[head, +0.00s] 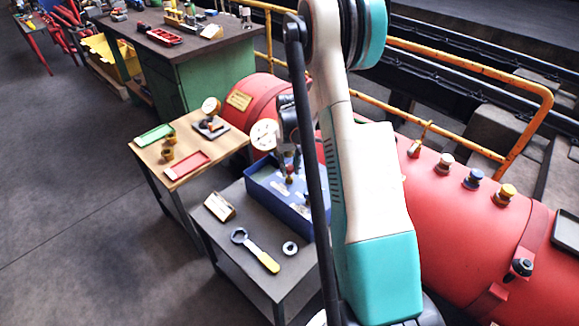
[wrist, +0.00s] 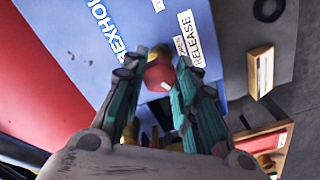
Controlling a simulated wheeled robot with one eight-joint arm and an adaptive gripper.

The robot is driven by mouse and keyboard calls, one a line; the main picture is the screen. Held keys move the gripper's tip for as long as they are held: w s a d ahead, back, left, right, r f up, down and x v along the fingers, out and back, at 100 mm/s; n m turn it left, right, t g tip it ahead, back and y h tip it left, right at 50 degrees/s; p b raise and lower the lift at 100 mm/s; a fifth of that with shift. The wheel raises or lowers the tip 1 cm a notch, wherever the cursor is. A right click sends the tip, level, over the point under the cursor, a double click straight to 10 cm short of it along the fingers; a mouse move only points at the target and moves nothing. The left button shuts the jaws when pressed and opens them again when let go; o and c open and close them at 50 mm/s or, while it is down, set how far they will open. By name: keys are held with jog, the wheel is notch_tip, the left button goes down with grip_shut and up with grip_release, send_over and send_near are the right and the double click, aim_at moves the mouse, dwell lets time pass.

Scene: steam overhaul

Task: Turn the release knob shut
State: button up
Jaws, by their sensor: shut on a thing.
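The release knob is a red ball-like knob (wrist: 159,77) with a brass-coloured part by it, next to a white "RELEASE" label (wrist: 190,38) in the wrist view. It stands on a blue box (head: 268,196), whose blue face (wrist: 110,30) fills much of the wrist view. My gripper (wrist: 162,66) is shut on the knob, one finger on each side. In the head view my gripper (head: 289,160) points down over the box, and my arm hides part of the box. The knob's turned position cannot be told.
The box stands on a grey cart with a yellow-handled wrench (head: 256,250), a ring (head: 290,248) and a small sign (head: 219,206). A wooden-topped table (head: 160,152) with trays and gauges stands to the left. A red boiler (head: 450,215) and yellow railing (head: 470,70) lie right and behind.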

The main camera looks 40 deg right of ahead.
aim_at(289, 167)
jog(key=m, duration=0.5)
jog(key=shift+m, duration=0.3)
dwell(0.4)
jog(key=o, duration=1.1)
jog(key=shift+c, duration=0.2)
notch_tip(289, 167, up, 12)
